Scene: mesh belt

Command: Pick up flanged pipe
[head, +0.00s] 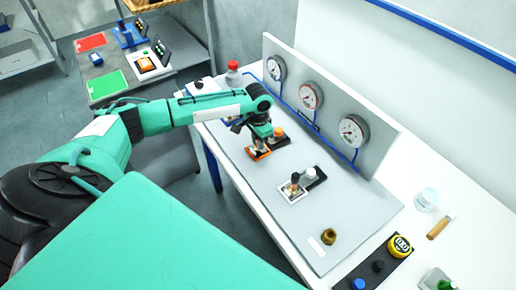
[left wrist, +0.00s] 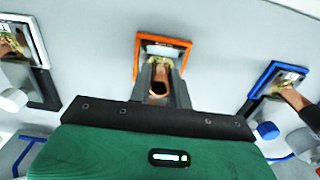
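A copper pipe with a brass flanged base (left wrist: 157,87) stands in an orange-framed holder (left wrist: 180,42), seen in the left wrist view. In the head view the orange-framed holder (head: 260,154) is under my left gripper (head: 259,143), which mostly hides the pipe. In the left wrist view my left gripper (left wrist: 160,84) has a dark finger close against each side of the pipe, with no clear gap, so it looks shut on it. The flange is still down in the frame. My right gripper is not in view.
A white-framed holder with a similar pipe (head: 295,187) and a loose brass fitting (head: 329,236) are on the grey mat. A blue-framed holder (left wrist: 268,80) is close by. Gauges (head: 311,96) on a panel line the back.

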